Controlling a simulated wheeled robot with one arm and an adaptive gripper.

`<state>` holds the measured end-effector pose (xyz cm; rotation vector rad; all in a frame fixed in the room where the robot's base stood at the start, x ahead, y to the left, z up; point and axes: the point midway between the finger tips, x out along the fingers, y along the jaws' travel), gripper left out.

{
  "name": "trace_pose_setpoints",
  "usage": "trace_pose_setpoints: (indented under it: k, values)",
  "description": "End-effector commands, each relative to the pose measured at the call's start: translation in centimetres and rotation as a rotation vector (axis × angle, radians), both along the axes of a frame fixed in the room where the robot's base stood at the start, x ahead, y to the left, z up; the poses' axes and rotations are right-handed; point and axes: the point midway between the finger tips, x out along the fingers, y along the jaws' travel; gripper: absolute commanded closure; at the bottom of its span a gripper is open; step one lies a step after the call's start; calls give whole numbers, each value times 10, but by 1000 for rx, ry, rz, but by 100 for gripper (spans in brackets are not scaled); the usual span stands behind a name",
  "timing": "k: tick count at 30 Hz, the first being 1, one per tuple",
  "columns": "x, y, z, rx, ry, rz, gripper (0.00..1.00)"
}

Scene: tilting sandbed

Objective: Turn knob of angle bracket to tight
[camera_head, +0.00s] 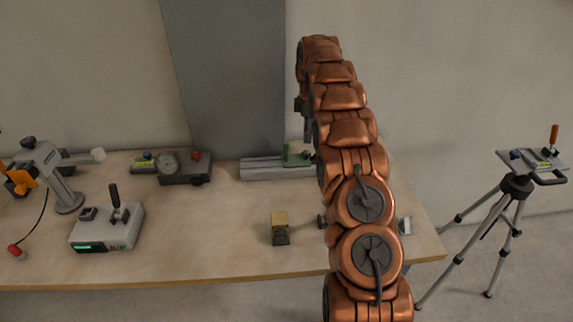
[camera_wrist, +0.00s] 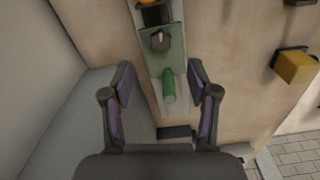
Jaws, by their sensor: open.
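I cannot tell for sure which part is the angle bracket. A green block in the wrist view (camera_wrist: 172,62) carries a dark lobed knob (camera_wrist: 160,40) and a green cylinder (camera_wrist: 168,85), and sits on a grey metal rail (camera_wrist: 140,28). In the head view the green block (camera_head: 294,158) stands on the rail (camera_head: 258,169), partly hidden by my arm. My gripper (camera_wrist: 160,66) is open and empty. In the wrist view its fingers appear left and right of the green cylinder, and the knob lies beyond the fingertips. How tight the knob is cannot be seen.
A yellow-and-black block (camera_head: 280,228) stands on the wooden table (camera_head: 225,255). A grey box with a lever (camera_head: 107,228), a dark gauge unit (camera_head: 186,168) and an orange-handled stand (camera_head: 62,190) are further left. A tripod (camera_head: 516,187) stands right, off the table. My arm hides the table's right part.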

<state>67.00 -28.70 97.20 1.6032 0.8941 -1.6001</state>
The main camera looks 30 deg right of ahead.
Motion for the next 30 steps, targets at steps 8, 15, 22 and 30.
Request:
trace_pose_setpoints:
  k: [8, 15, 22, 30]
  values:
    - [-8, 12, 8, 0, 11, -33, 41]
    - [-18, 27, 21, -4, 16, -80, 41]
    - [-32, 46, 34, -7, 24, -136, 41]
    - [-50, 69, 48, -10, 32, -203, 41]
